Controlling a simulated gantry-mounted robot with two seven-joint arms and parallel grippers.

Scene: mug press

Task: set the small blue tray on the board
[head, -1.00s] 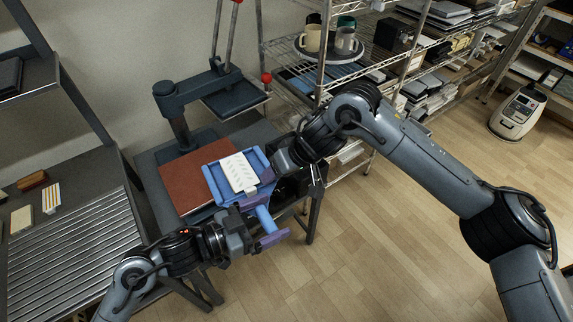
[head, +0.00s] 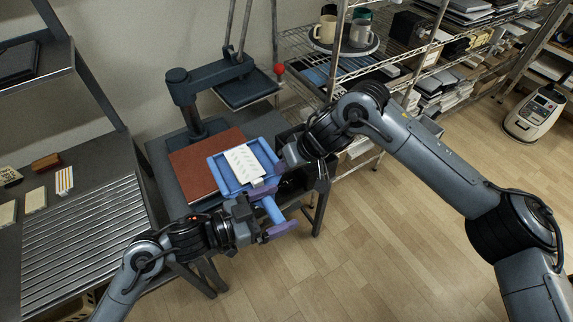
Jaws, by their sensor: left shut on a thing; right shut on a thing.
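The small blue tray (head: 216,173) overlaps the right part of the reddish-brown board (head: 190,172). A white printed sheet (head: 243,161) lies in it. I cannot tell whether the tray touches the board or hangs just above it. My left gripper (head: 266,212) is shut at a blue rod on the tray's near side, which looks like its handle; purple parts show at both ends of the rod. My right gripper (head: 279,167) is shut at the tray's right edge; its fingertips are partly hidden.
The dark press arm (head: 210,80) and its hanging plate (head: 247,91) stand behind the board, with a red knob (head: 279,69). A wire shelf (head: 345,75) with mugs stands at the back right. A ribbed bench (head: 95,220) is at the left. Open floor lies at the right.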

